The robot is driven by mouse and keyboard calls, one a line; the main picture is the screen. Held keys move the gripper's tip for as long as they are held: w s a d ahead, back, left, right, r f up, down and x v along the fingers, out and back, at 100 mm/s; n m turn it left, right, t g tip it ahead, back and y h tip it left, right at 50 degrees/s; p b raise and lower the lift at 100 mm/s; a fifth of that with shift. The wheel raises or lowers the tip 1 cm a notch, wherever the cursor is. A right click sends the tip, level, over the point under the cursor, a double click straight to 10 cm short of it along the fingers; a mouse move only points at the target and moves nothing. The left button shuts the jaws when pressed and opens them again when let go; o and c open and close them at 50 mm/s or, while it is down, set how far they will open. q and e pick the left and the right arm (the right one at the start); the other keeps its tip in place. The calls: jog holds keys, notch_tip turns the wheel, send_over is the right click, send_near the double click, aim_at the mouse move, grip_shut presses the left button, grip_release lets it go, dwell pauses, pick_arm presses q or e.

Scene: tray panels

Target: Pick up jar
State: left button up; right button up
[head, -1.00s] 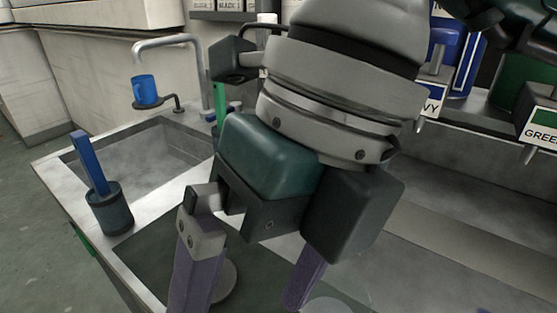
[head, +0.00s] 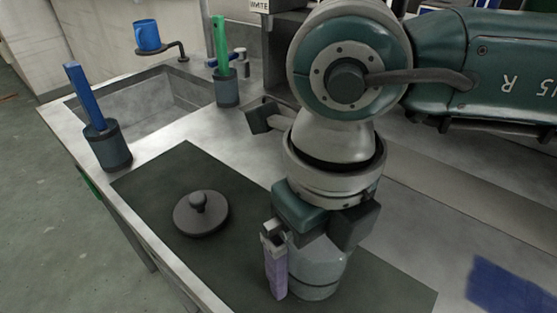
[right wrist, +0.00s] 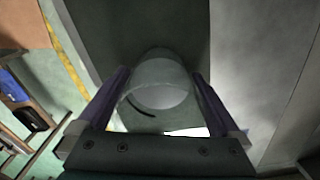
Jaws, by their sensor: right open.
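The jar (head: 318,267) is a pale, clear cylinder standing upright on the dark mat (head: 150,183). My right gripper (head: 298,285) is pointed down at it, with its purple fingers open and one finger showing on the jar's left side in the head view. In the right wrist view the jar (right wrist: 160,85) lies between the two spread fingers of the right gripper (right wrist: 160,95). I cannot tell whether the fingers touch it. The gripper hides the jar's top in the head view. My left gripper is out of view.
A dark round lid with a knob (head: 201,213) lies on the mat left of the jar. A blue-handled brush in a holder (head: 107,147) and a green-handled one (head: 227,88) stand by the sink (head: 150,95). A blue mug (head: 147,36) sits on a small bracket behind.

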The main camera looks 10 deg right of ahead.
jog(key=shift+f, duration=0.1)
jog(key=shift+c, duration=0.2)
jog(key=c, duration=0.5)
grip_shut()
jog(key=shift+r, duration=0.2)
notch_tip(320, 180, up, 19)
jog(key=p, duration=0.1)
jog(key=w+d+r+n+p, duration=0.1)
jog(key=d+r+n+p, duration=0.45)
jog(key=n, duration=0.95)
jog(key=w+d+r+n+p, duration=0.1)
jog(key=d+r+n+p, duration=0.2)
jog(key=r+n+p, duration=0.75)
jog(key=s+r+n+p, duration=0.3)
jog(key=r+p, duration=1.4)
jog(key=r, duration=0.1)
jog(key=s+r+n+p, duration=0.3)
jog(key=r+p, duration=1.4)
jog(key=r, duration=0.1)
